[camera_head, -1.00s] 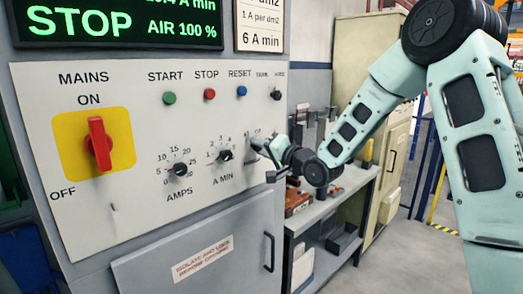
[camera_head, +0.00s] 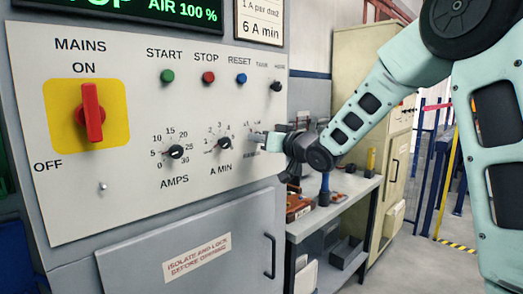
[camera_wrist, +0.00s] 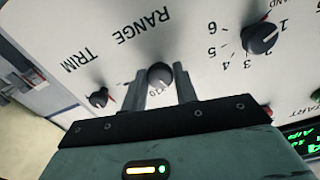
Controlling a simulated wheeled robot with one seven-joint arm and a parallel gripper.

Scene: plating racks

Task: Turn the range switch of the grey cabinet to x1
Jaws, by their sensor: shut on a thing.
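The range switch (camera_wrist: 159,76) is a small dark round knob on the white panel of the grey cabinet (camera_head: 210,225). In the wrist view the word RANGE appears upside down beside it. My gripper (camera_wrist: 160,72) has one finger on each side of the knob and is shut on it. A x10 mark shows between the fingers, close to the knob. The x1 mark cannot be read in the wrist view, and the knob's setting is unclear. In the head view my gripper (camera_head: 262,139) reaches the panel's right edge and hides the switch.
The trim knob (camera_wrist: 99,97) sits close beside one finger, and a numbered knob (camera_wrist: 260,38) lies on the other side. The panel also carries the red mains switch (camera_head: 92,112), the amps knob (camera_head: 176,152) and push buttons. A workbench (camera_head: 345,200) with tools stands right of the cabinet.

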